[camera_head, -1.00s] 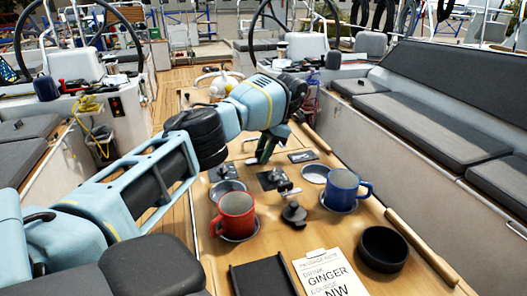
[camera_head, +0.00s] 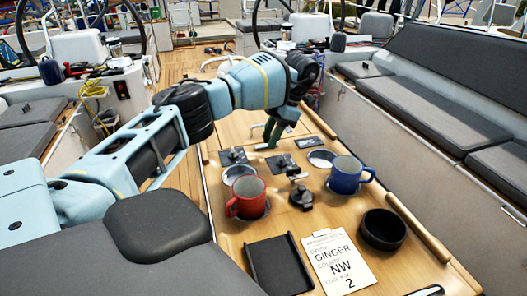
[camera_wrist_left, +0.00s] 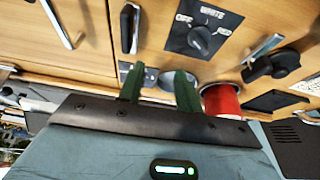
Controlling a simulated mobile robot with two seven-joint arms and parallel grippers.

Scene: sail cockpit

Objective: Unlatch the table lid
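The wooden table (camera_head: 225,230) carries several black fittings; I cannot tell for sure which is the lid latch. A black fitting with a metal lever (camera_head: 300,192) sits between the mugs; it also shows in the left wrist view (camera_wrist_left: 270,62). A long black handle (camera_wrist_left: 128,30) and a knob panel marked WHITE, OFF and RED (camera_wrist_left: 203,32) are near my fingers in the wrist view. My left gripper (camera_head: 273,133) is over the table's far part; its green fingers (camera_wrist_left: 158,84) are apart with nothing held between them. My right gripper is not in view.
A red mug (camera_head: 247,195) and a blue mug (camera_head: 345,175) stand on the table. A black bowl (camera_head: 383,229), a clipboard (camera_head: 335,262) and a black tray (camera_head: 277,267) are nearer. Benches (camera_head: 430,115) flank the right side.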

